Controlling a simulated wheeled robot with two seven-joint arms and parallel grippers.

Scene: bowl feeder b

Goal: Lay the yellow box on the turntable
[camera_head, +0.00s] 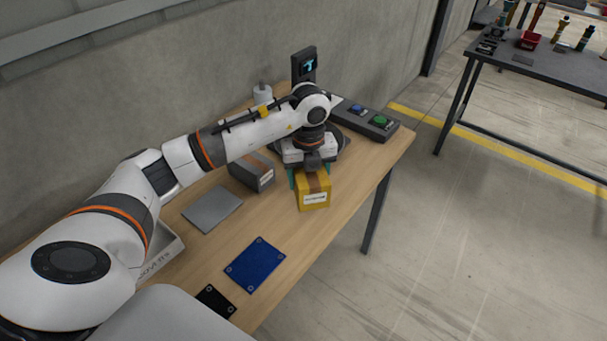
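The yellow box (313,198), with a brown strip and a white label, is near the table's right edge. My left gripper (310,176) points down over it, with teal fingers on two opposite sides, and appears shut on it. I cannot tell whether the box touches the table or hangs just above it. The turntable (343,141) is a dark round disc behind the gripper, mostly hidden by my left arm. My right gripper is not in view.
On the wooden table (222,255) are a grey box (252,173) left of the gripper, a grey plate (212,208), a blue mat (255,265) and a white tray (160,252). A control panel with buttons (368,117) and a small screen (304,66) stand behind.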

